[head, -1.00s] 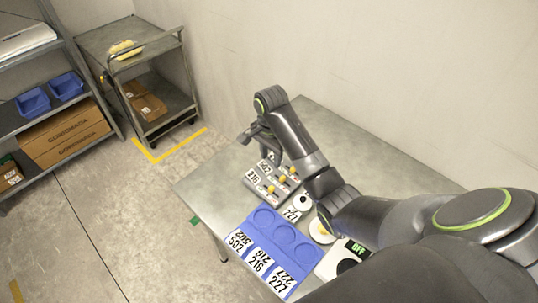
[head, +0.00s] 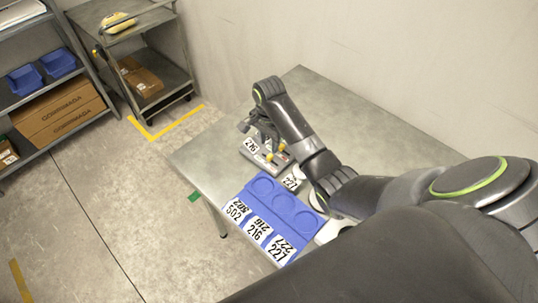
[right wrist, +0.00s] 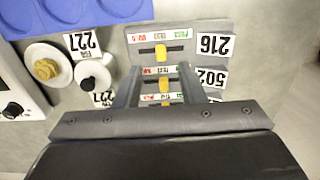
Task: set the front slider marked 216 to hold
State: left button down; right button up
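The grey slider panel (head: 275,164) sits on the table. In the right wrist view, its row marked 216 (right wrist: 213,45) is at the top, with a yellow knob (right wrist: 161,51) near the middle of its slot. That row has a red label at left, a pale one in the middle and a green one at right; the words are too small to read. Two more yellow-knobbed rows lie below, one marked 502 (right wrist: 211,78). My right gripper (right wrist: 160,78) is open over the panel, its fingers apart beside the middle row; it also shows in the head view (head: 256,130). My left gripper is out of view.
A blue tray (head: 245,197) with round recesses and number labels lies beside the panel. A white disc with a brass knob (right wrist: 46,68) and a smaller one with a black knob (right wrist: 88,82) are near a 227 tag. The far table (head: 370,125) is clear.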

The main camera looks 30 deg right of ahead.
aim_at(269, 156)
notch_tip(269, 156, down, 7)
dwell(0.3)
jog(key=shift+c, duration=0.5)
grip_shut()
